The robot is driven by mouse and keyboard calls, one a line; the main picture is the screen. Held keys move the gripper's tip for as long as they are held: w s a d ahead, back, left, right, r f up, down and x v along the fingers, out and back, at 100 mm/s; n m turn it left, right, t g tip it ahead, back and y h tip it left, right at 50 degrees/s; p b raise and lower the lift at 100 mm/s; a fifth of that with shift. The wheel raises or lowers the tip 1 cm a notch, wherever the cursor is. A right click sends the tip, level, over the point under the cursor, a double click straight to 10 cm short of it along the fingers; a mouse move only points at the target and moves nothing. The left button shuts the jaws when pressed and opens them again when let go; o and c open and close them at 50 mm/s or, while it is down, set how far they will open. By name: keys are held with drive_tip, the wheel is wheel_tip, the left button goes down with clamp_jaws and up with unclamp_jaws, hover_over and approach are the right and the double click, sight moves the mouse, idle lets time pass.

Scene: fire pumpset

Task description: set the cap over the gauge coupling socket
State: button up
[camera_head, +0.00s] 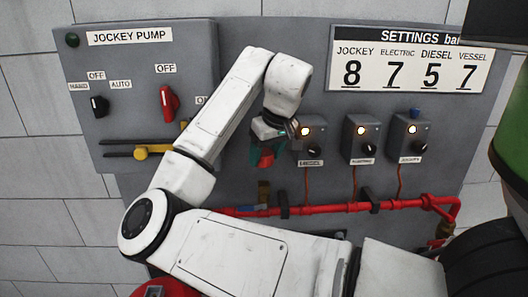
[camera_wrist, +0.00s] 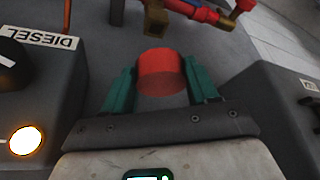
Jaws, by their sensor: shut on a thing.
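A red round cap (camera_wrist: 161,72) is between the green fingers of my gripper (camera_wrist: 160,88) in the wrist view. In the head view the cap (camera_head: 266,158) shows as a small red piece under my gripper (camera_head: 264,150), in front of the grey panel. A brass fitting (camera_wrist: 157,21), which looks like the gauge coupling socket, lies beyond the cap in the wrist view. In the head view this fitting (camera_head: 263,192) stands below the gripper, at the red pipe. The cap appears apart from it. The cap's far side is hidden.
The box labelled DIESEL (camera_head: 310,135), with a lit lamp and black knob, is close right of my gripper. Two similar boxes (camera_head: 361,139) follow to the right. A red pipe (camera_head: 330,208) runs along below. The jockey pump panel (camera_head: 135,60) is at left.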

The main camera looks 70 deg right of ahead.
sight(266, 186)
drive_tip(key=shift+f+b, duration=1.25)
drive_tip(key=shift+f, duration=1.3)
drive_tip(key=shift+s+f+b, duration=0.1)
drive_tip(key=shift+f+b, duration=0.3)
drive_tip(key=shift+f, duration=1.55)
idle(1.1)
drive_tip(key=o, duration=1.2)
drive_tip(key=v, duration=1)
drive_tip(key=shift+r, duration=0.4)
drive_tip(key=shift+a, duration=0.1)
